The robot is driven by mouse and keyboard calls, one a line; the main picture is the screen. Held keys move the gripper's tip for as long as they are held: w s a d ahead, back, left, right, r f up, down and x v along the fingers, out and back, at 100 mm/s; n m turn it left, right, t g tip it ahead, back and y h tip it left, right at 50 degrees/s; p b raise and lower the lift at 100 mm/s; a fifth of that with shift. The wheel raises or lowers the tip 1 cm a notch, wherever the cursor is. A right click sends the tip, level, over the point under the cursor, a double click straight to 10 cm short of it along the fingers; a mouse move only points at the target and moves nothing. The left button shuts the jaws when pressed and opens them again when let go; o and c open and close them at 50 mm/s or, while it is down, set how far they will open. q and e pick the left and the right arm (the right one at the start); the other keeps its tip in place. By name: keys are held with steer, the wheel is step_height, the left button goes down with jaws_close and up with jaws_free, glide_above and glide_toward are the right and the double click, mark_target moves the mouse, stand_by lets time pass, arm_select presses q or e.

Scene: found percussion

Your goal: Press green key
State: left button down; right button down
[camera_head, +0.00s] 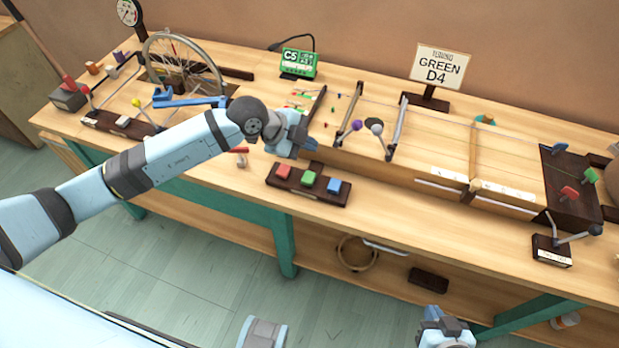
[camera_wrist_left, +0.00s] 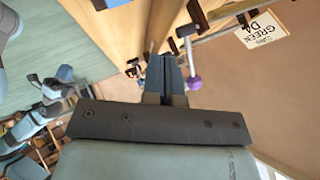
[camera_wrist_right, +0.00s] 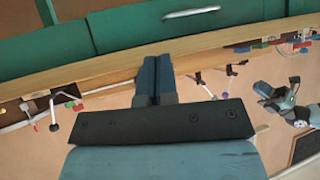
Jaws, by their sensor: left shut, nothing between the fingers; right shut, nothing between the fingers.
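The green key (camera_head: 308,179) sits between a red key (camera_head: 283,171) and a blue key (camera_head: 333,186) on a dark wooden base (camera_head: 320,196) near the front edge of the workbench. My left gripper (camera_head: 302,141) is above and just behind the key base, apart from the green key. Its fingers are together and empty in the left wrist view (camera_wrist_left: 164,72). My right gripper (camera_head: 443,322) is low at the bottom of the head view, in front of the bench. Its fingers are together and empty in the right wrist view (camera_wrist_right: 154,72).
A sign reading "GREEN D4" (camera_head: 441,66) stands at the back. A green display reading "C5" (camera_head: 299,64) is left of it. A stringed frame with mallets (camera_head: 376,128) is right of my left gripper. A bicycle wheel (camera_head: 183,62) stands at the left. Free floor lies before the bench.

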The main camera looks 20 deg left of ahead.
mark_target(308, 179)
steer(key=shift+f, duration=0.1)
